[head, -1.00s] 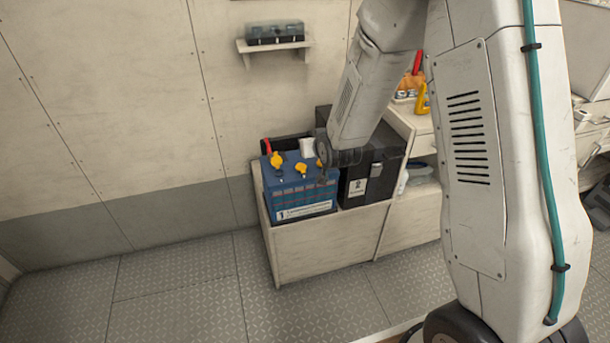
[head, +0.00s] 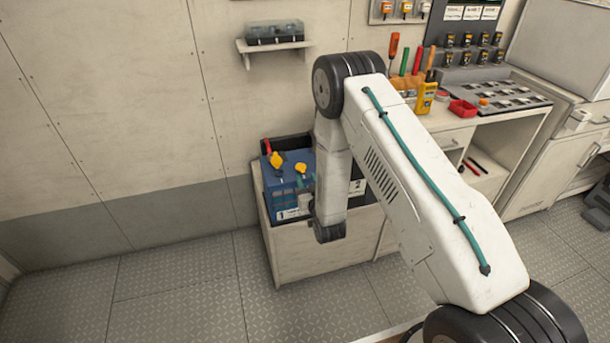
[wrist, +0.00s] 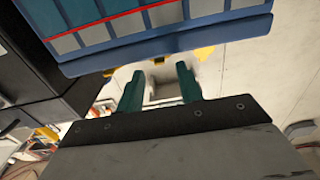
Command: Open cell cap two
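The blue battery (head: 283,190), labelled 1, sits in a pale bin. Two yellow caps show on its top, a left one (head: 277,159) and a right one (head: 301,167); my arm covers the battery's right side. No number shows on the caps. In the wrist view the battery (wrist: 150,25) fills the top, with bits of yellow (wrist: 204,53) at its edge. My gripper (wrist: 158,78) shows there with its two teal fingers apart and no held thing visible between them.
The bin (head: 300,255) also holds a black box labelled 2 (head: 357,187), partly behind my arm. A shelf (head: 273,44) is on the wall above. A workbench (head: 450,122) with tools stands at right. The floor at left is clear.

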